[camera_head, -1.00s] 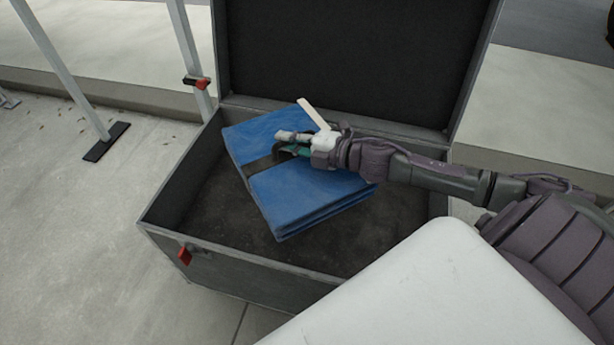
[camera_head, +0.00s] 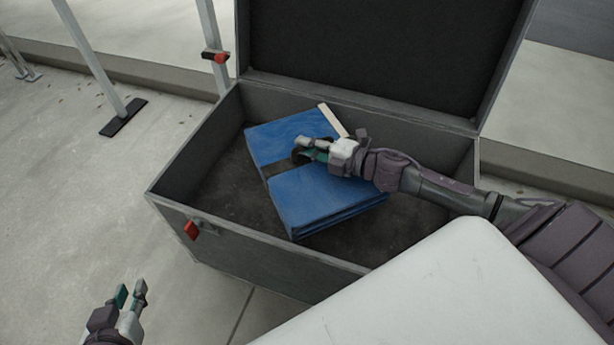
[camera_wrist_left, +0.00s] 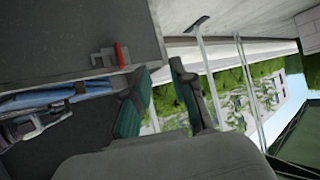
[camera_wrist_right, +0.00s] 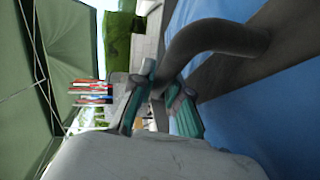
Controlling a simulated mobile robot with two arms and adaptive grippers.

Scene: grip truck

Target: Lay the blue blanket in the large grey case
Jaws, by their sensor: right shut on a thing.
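The large grey case (camera_head: 262,262) stands open on the pavement with its lid raised at the back. The folded blue blanket (camera_head: 318,197), with a dark strap around it, is inside the case opening, turned at an angle. I cannot tell if it rests on the case floor. My right gripper (camera_head: 308,152) is over the blanket, and in the right wrist view (camera_wrist_right: 163,92) it is shut on the blanket's dark curved handle (camera_wrist_right: 215,42). My left gripper (camera_head: 131,294) is open and empty, outside the case at the front left; the left wrist view shows its fingers apart (camera_wrist_left: 160,95).
A red latch (camera_head: 192,229) sits on the case's front wall. Metal posts with a dark foot (camera_head: 123,117) stand left of the case. A white surface (camera_head: 430,290) covers the lower right.

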